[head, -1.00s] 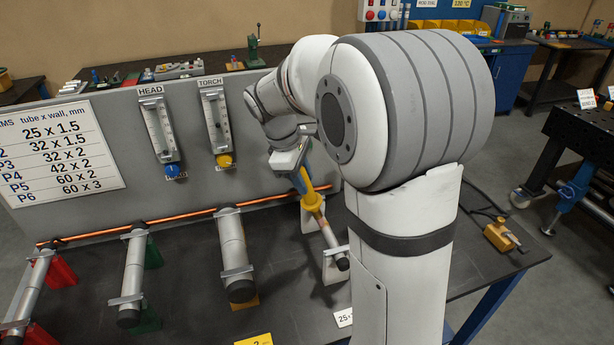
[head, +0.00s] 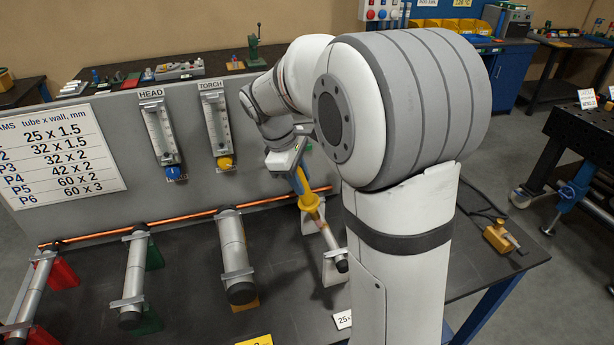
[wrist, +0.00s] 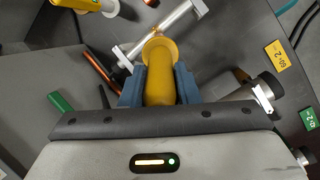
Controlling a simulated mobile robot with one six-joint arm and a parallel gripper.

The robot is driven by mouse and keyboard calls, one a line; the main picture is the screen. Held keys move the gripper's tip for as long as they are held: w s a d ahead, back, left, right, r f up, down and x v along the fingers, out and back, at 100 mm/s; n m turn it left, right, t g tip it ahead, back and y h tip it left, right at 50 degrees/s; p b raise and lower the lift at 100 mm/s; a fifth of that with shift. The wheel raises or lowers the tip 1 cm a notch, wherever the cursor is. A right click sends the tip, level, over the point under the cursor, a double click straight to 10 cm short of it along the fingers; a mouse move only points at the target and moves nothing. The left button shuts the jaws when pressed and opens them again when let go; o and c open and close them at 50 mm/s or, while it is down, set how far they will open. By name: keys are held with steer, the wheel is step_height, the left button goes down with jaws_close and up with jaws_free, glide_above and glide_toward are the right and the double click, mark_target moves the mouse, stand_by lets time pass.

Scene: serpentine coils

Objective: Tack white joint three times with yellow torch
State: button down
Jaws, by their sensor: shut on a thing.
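My gripper (wrist: 160,85) is shut on the yellow torch (wrist: 162,60), which stands between its blue-grey fingers. In the head view the torch (head: 309,202) points down at the tube on white supports at the right of the row. This tube with the white joint (head: 331,237) runs under and in front of the torch; the wrist view also shows the tube (wrist: 165,28). The torch's wide collar hides its tip, so I cannot tell whether it touches the joint.
Other tubes stand left of it, one with a yellow support (head: 245,303) and others with green (head: 153,254) and red (head: 64,272) ones. A grey panel (head: 100,225) with HEAD and TORCH flow meters stands behind. A yellow pedal-like box (head: 500,238) lies at the right edge of the bench.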

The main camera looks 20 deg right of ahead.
steer(key=a+r+p, duration=0.1)
steer(key=r, duration=0.1)
steer(key=a+r+p, duration=0.2)
steer(key=shift+a+r, duration=0.15)
steer(key=shift+r, duration=0.2)
stand_by(0.4)
